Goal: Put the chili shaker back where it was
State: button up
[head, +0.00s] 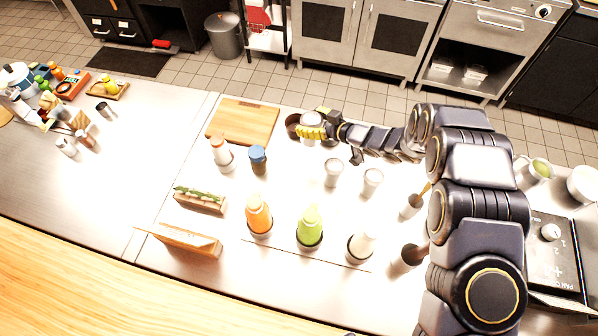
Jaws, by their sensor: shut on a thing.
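My gripper (312,132), with yellow fingers, is at the back of the steel counter, right of the cutting board. It is shut on a small pale container, which I take to be the chili shaker (310,142). The fingers hide its top, and I cannot read a label or tell whether its base touches the counter. A shaker with a peach-coloured cap (220,151) and one with a blue cap (258,158) stand upright to the left. Two pale, cup-like containers (333,173) (372,182) stand to the right.
A dark brown round thing (293,122) is close beside my gripper. Orange (259,216), green (309,228) and white (361,246) bottles stand in front. The counter between the shakers and bottles is mostly clear.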

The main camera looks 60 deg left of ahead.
jog(key=s+f, duration=0.1)
jog(key=f, duration=0.3)
jog(key=s+f, duration=0.1)
jog(key=f, duration=0.3)
jog(key=s+f, duration=0.2)
jog(key=f, duration=0.2)
jog(key=shift+s+d+f, duration=0.1)
jog(key=shift+d+f, duration=0.15)
jog(key=shift+f, duration=0.15)
jog(key=shift+f, duration=0.1)
jog(key=o, duration=1.1)
jog(key=shift+d+r, duration=0.2)
jog(key=shift+r, duration=0.05)
jog(key=v, duration=1.1)
jog(key=shift+w+d, duration=0.25)
jog(key=shift+w, duration=0.1)
